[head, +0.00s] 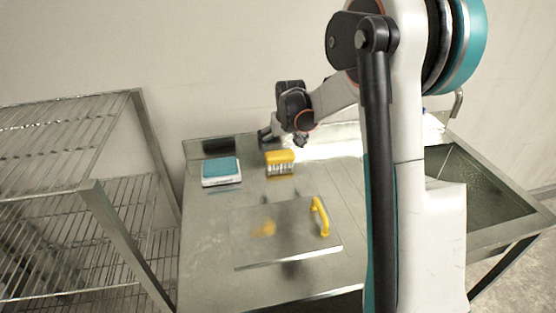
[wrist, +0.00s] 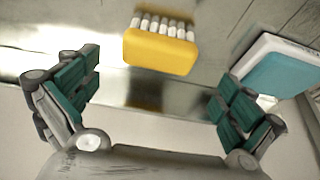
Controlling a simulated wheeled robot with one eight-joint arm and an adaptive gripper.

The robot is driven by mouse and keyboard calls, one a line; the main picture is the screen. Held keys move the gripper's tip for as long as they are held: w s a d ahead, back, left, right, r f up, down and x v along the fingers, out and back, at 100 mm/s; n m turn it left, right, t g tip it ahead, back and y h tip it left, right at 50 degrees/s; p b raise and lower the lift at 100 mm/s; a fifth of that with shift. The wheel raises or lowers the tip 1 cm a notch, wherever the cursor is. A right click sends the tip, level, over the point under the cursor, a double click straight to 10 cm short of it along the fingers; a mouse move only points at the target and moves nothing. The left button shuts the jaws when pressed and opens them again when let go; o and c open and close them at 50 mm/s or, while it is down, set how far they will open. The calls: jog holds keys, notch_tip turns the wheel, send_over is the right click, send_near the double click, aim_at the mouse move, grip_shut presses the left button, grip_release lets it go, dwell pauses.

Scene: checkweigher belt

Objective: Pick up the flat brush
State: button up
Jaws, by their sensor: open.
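The flat brush (head: 280,157) is a yellow block with rows of white bristle tufts along one side. It lies on the metal table towards the back. In the wrist view the brush (wrist: 160,52) is at the top centre, beyond the fingertips and between their two sides. My gripper (wrist: 158,85) is open and empty, its teal-padded fingers spread wide. In the head view my gripper (head: 282,139) is just behind and above the brush, partly hidden by the wrist. I see no contact with the brush.
A teal-and-white block (head: 221,170) lies left of the brush and shows at right in the wrist view (wrist: 285,72). A metal plate with a yellow handle (head: 320,217) is nearer the front. A wire rack (head: 95,190) stands left, a sink (head: 485,185) right.

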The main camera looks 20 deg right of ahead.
aim_at(280, 155)
jog(key=b+x, duration=0.3)
jog(key=x, duration=0.7)
jog(key=shift+f+b, duration=0.1)
jog(key=shift+b, duration=0.2)
jog(key=c, duration=0.8)
